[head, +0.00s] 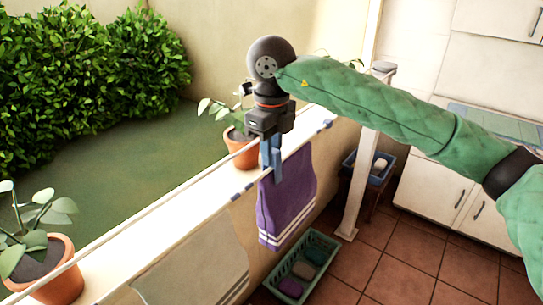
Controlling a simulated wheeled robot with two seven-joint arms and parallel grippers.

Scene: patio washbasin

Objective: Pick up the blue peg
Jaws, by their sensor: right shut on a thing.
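My right gripper (271,140) points down over the clothesline, just above the purple towel. It is shut on a blue peg (277,172), whose lower part shows below the jaws at the top left edge of the towel. I cannot tell whether the peg still clips the line or towel. The purple towel (287,203) with white stripes hangs from the line. My left gripper is out of view.
The line (150,208) runs along a white ledge with potted plants (45,265) (240,148). A pale cloth (198,272) hangs at lower left. A green basket (322,251) with rolled cloths stands on the tiled floor. A white post (361,170) stands right of the towel.

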